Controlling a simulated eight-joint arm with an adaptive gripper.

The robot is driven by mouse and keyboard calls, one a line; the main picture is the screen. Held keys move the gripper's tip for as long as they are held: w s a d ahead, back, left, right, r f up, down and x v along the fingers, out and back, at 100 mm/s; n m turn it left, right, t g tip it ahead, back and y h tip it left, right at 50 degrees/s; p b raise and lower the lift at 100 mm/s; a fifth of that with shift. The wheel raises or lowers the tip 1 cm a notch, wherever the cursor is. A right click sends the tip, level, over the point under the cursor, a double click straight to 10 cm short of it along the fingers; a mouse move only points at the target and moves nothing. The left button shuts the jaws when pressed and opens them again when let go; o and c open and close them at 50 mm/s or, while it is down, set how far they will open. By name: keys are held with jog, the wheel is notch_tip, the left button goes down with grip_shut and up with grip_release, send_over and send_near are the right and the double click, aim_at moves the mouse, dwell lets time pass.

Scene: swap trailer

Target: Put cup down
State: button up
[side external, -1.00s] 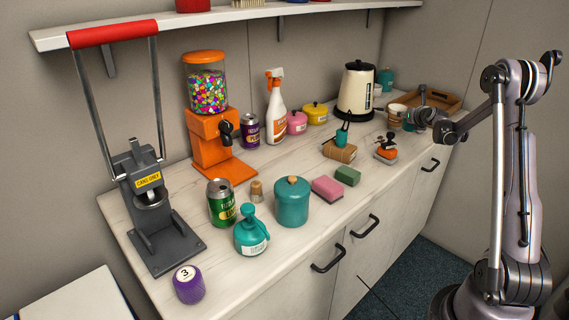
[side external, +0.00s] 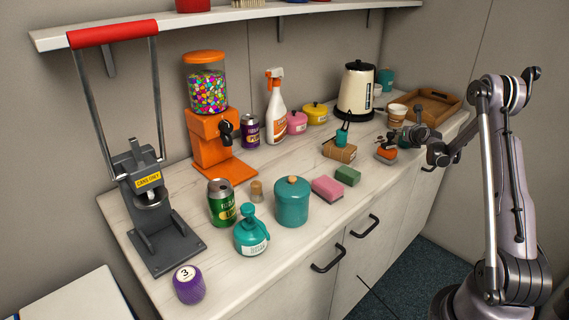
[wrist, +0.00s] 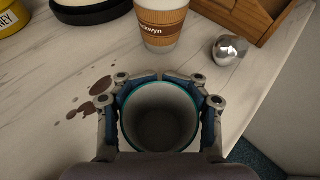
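The cup (wrist: 160,116), with a teal rim and a pale, empty inside, sits between the fingers of my gripper (wrist: 158,78) in the wrist view. The blue finger pads lie against its left and right sides. Its base is hidden, so I cannot tell whether it touches the counter. In the side view my gripper (side external: 404,137) is low over the right part of the counter, beside the orange-based stamp. The cup is hard to make out there.
Brown stains (wrist: 90,98) mark the counter to the left. The orange-based stamp (side external: 386,153) and a kettle (side external: 356,92) stand nearby. The counter edge is close on the right.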

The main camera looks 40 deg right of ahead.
jog(key=o, duration=0.5)
jog(key=shift+o, duration=0.2)
jog(key=shift+r, duration=0.2)
jog(key=v, duration=1.2)
jog(key=shift+f, duration=0.15)
